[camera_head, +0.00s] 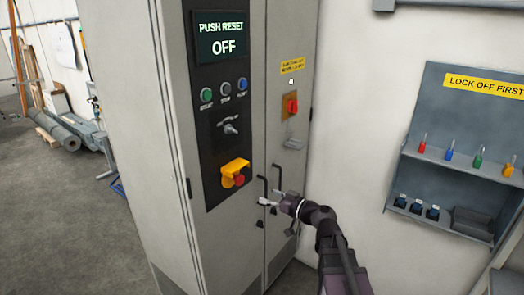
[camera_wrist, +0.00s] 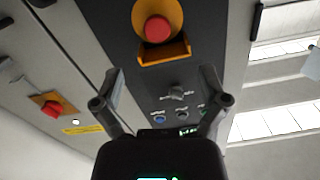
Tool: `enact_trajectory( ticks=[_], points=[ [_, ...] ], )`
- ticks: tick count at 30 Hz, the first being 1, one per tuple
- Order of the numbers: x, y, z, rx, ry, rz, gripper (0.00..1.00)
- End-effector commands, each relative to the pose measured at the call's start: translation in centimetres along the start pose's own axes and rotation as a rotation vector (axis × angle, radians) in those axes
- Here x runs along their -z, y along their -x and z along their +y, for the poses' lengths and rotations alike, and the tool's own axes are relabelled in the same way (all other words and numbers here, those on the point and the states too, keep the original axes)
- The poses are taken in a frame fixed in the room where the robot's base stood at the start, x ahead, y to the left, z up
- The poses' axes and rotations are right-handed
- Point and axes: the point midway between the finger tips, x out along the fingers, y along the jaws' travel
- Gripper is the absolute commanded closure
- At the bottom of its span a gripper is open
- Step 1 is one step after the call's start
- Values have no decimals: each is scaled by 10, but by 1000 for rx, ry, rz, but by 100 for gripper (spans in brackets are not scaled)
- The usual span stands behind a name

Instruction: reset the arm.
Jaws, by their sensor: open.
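My gripper (camera_head: 271,200) is open and empty at the end of my arm, in front of the grey control cabinet (camera_head: 135,110), near its door handles. In the wrist view my gripper (camera_wrist: 163,88) has its two fingers spread wide, with nothing between them but the cabinet's dark panel behind. The cabinet's screen (camera_head: 222,36) reads "PUSH RESET OFF". Below it are green, grey and blue buttons (camera_head: 242,85), a small lever switch (camera_head: 229,126) and a red mushroom button (camera_head: 239,180) in a yellow shroud. The red button also shows in the wrist view (camera_wrist: 158,29).
A red rotary switch (camera_head: 292,106) on an orange plate is on the right cabinet door. A wall station (camera_head: 440,160) marked "LOCK OFF FIRST" holds several coloured padlocks at right. Rolled material (camera_head: 58,135) lies on the floor at far left; the floor before it is clear.

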Motion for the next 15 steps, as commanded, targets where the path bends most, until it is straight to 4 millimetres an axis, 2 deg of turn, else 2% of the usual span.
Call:
enact_trajectory(
  ticks=[5,11,15],
  points=[
    [-20,3,-10,22,-38,-112,7],
    [-59,14,-23,25,-120,-332,7],
    [-88,29,-29,-7,-191,-509,7]
  ],
)
